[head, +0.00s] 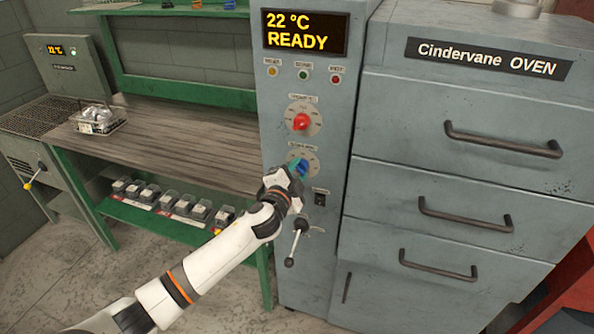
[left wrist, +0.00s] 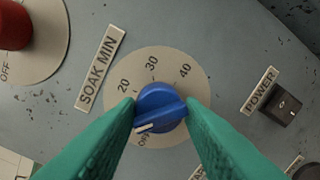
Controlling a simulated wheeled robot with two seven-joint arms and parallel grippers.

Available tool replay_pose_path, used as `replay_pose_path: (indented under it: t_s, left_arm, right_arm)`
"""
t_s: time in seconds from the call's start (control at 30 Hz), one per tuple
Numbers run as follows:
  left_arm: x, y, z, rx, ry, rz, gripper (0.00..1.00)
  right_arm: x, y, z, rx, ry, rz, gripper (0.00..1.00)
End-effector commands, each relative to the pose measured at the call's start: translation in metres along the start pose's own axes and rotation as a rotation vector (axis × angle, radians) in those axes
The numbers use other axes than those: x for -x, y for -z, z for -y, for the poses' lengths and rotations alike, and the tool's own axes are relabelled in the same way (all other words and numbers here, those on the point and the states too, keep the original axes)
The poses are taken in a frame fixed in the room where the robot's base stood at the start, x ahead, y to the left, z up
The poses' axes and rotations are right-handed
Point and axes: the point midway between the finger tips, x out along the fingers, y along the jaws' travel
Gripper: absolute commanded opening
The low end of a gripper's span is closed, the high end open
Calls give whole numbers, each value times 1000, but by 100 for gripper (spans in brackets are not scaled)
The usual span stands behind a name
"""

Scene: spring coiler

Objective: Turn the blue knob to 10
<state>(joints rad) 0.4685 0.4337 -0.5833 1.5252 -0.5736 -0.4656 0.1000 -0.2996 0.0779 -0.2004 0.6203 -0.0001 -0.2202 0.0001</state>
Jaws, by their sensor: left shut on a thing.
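The blue knob (left wrist: 160,105) sits on a round cream dial (left wrist: 158,60) labelled SOAK MIN. Its white pointer mark is close to OFF. The numbers 20, 30 and 40 show on the dial; a 10 cannot be seen, and my gripper finger covers part of that side. My left gripper (left wrist: 161,110) is shut on the blue knob, with one green finger on each side. In the head view the blue knob (head: 299,166) is on the grey control panel, partly hidden by my left gripper (head: 291,176). My right gripper is not in view.
A red knob (head: 301,122) is above the blue one, and a black power switch (head: 320,198) is below right. The display (head: 305,33) reads 22 °C READY. Oven drawers with dark handles (head: 503,140) stand to the right, a wooden bench (head: 180,140) to the left.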

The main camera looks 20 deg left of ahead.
Motion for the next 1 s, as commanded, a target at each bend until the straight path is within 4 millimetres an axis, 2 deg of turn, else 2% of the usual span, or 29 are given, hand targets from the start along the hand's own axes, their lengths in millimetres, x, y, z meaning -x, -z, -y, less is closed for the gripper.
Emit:
replay_pose_path:
  t_s: [0.43,0.47,0.57,0.87,1.0]
  left_arm:
    - [0,-1,-2,-11,-4,1,12]
    - [0,-1,-3,-11,-4,1,38]
    - [0,-1,-2,-10,-4,1,54]
    - [1,0,-1,-10,-1,0,55]
    - [12,0,0,-10,-1,0,55]
  right_arm:
    - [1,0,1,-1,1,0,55]
    - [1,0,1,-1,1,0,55]
    - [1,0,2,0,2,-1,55]
    - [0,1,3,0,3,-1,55]
    - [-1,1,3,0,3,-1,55]
